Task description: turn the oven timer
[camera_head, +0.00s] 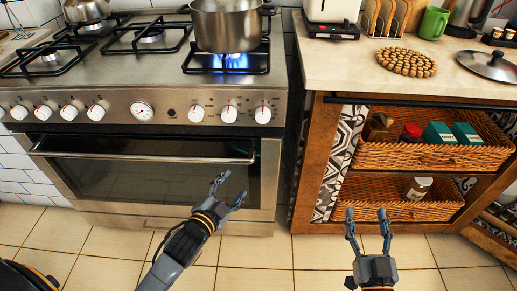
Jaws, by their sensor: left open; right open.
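The oven (150,180) has a steel front with a dark glass door and a long horizontal handle. A row of white knobs runs along its panel. A round dial that looks like the timer (141,110) sits between the left and right knob groups. My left gripper (229,187) is open and empty, in front of the door's right side, below and right of the dial. My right gripper (368,218) is open and empty, in front of the lower basket of the wooden shelving. The dial is in plain view, but its markings are too small to read.
A pot (226,25) stands over a lit blue flame on the hob. A kettle (87,10) is at the back left. Wicker baskets (400,155) fill the shelving at right. The counter (345,70) holds a trivet, a lid and a green mug (433,23). Tiled floor is clear in front.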

